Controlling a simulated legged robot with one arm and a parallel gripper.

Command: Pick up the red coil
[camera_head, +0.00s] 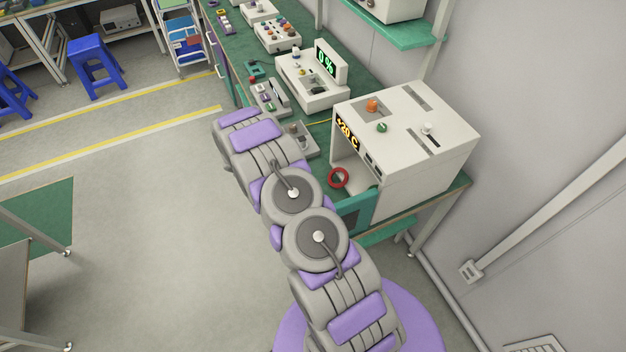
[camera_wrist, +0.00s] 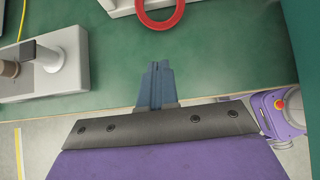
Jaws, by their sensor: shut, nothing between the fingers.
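The red coil (camera_head: 331,180) is a ring at the open front of the white box-shaped device (camera_head: 420,165) in the head view. In the wrist view the red coil (camera_wrist: 160,27) is at the top edge, cut off by the frame, over a pale edge of the device. My gripper (camera_wrist: 160,68) points towards the coil with its blue-grey fingers together and empty. A gap of green bench top shows between the fingertips and the coil. In the head view my arm hides the gripper.
The device's teal door (camera_head: 354,212) stands open; a teal surface also borders the wrist view's right (camera_wrist: 308,45). A grey fixture with a metal post (camera_wrist: 48,60) stands left of the fingers. The green bench top (camera_wrist: 110,85) between is clear. Other instruments (camera_head: 310,80) line the bench.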

